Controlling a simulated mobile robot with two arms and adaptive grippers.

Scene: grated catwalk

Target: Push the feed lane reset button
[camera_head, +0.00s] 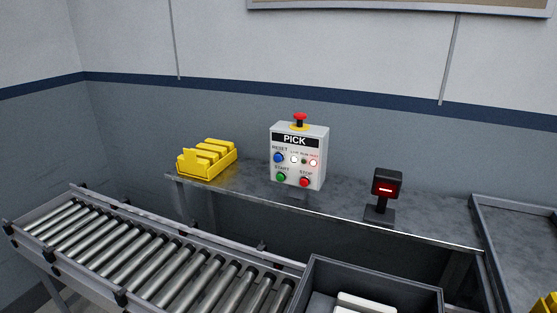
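A light grey control box (300,155) labelled PICK stands upright on a narrow grey shelf, near the middle of the head view. Its blue button (278,157) under the word RESET is on the left of the front face. A green START button (281,177) is below it, and a red STOP button (304,182) is at the lower right. A red mushroom button (300,117) tops the box. Small indicator lamps sit to the right of the blue button; one has a red ring. Neither of my grippers shows in this view.
A roller conveyor (150,255) runs below the shelf (345,205), with a dark bin (405,287) holding white items at its right end. Yellow bins (207,158) sit left of the box. A black scanner (386,190) with a red light stands right. A grey tray (482,225) is far right.

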